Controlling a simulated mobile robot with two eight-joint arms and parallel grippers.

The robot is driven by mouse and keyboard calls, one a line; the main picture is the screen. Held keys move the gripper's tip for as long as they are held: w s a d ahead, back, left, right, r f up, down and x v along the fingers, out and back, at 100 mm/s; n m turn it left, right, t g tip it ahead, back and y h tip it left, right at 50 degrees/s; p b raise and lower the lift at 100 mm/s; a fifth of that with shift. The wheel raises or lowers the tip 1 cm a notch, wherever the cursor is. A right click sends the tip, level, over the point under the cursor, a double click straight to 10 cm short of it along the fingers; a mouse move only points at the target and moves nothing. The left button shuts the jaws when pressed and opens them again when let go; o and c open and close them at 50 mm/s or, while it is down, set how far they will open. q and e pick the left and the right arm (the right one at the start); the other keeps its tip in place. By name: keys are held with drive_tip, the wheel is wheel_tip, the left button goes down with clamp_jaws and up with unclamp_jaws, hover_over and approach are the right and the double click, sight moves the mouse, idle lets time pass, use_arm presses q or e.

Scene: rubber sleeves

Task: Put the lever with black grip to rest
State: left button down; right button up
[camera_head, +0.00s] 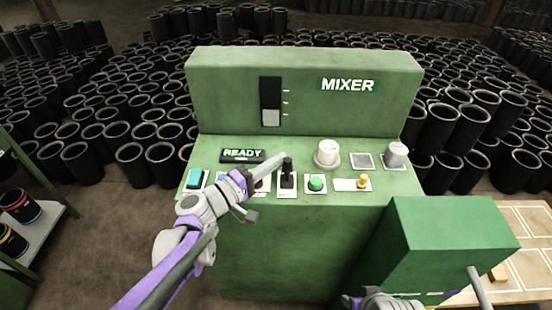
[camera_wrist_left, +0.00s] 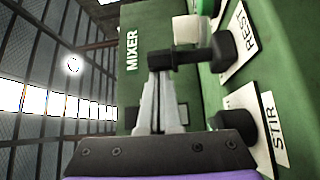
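The lever with black grip (camera_head: 287,173) stands on a white plate on the green mixer's sloping panel. In the left wrist view its black grip (camera_wrist_left: 182,58) runs sideways from a dark base beside a plate marked REST (camera_wrist_left: 238,40). My left gripper (camera_head: 280,160) reaches in from the left, its fingertips at the grip's upper part. In the left wrist view its fingers (camera_wrist_left: 157,76) lie close together, with the tips at the grip and partly hidden by it. Whether they touch it is unclear. My right gripper is not visible; only pale and purple arm parts show at the bottom edge.
A plate marked STIR (camera_wrist_left: 268,135) with a black knob lies beside the lever. Near it are a green button (camera_head: 316,183), a white knob (camera_head: 327,152), a yellow switch (camera_head: 362,182) and a READY display (camera_head: 242,155). A green box (camera_head: 450,235) stands front right. Black sleeves crowd behind.

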use_arm(q)
drive_tip(key=shift+s, duration=0.75)
drive_tip(key=shift+s+f, duration=0.25)
drive_tip(key=shift+s, duration=0.3)
drive_tip(key=shift+s, duration=0.1)
